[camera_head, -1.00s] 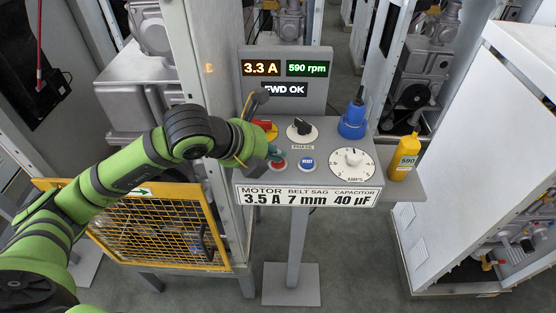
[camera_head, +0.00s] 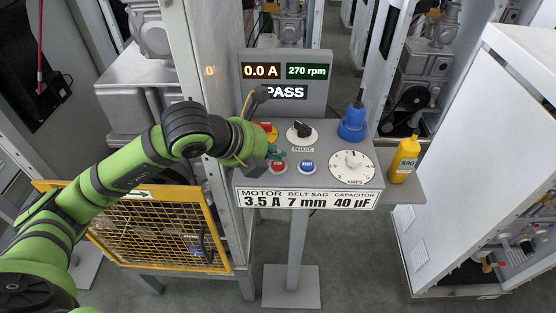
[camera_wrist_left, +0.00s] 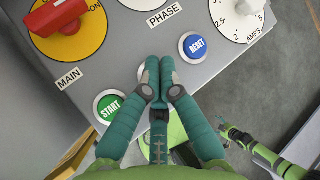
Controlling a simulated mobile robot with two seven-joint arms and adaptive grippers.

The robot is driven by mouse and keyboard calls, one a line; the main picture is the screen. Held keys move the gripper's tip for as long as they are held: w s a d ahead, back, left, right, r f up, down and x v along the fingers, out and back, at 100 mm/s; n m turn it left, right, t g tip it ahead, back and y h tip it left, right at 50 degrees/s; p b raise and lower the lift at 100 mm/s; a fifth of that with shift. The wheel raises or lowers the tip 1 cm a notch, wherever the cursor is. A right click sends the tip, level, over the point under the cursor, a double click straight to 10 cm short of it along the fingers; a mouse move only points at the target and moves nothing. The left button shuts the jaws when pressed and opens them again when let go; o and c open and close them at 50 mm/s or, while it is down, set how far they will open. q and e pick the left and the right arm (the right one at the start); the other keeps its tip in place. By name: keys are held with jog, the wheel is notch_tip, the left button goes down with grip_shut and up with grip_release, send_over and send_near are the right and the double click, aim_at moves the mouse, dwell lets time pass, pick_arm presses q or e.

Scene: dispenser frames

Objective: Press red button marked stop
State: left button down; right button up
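The red stop button (camera_head: 277,166) sits on the sloped grey control panel (camera_head: 330,140), left of the blue reset button (camera_head: 307,166). My left gripper (camera_head: 277,153) is at the red button, fingers shut with nothing between them. In the left wrist view its fingertips (camera_wrist_left: 160,72) cover most of that button, and only part of its rim shows (camera_wrist_left: 143,72). I cannot tell whether the tips touch it. The green start button (camera_wrist_left: 110,107) lies left of the fingers. A green arm end, apparently my right gripper (camera_wrist_left: 230,132), shows small at lower right.
The display (camera_head: 287,80) reads 0.0 A, 270 rpm and PASS. A yellow bottle (camera_head: 404,158) stands right. A yellow mesh guard (camera_head: 160,232) stands left.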

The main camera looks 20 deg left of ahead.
aim_at(274, 164)
pick_arm(q)
jog(key=shift+r, duration=0.3)
jog(key=shift+r+p, duration=1.5)
jog(key=shift+r, duration=0.95)
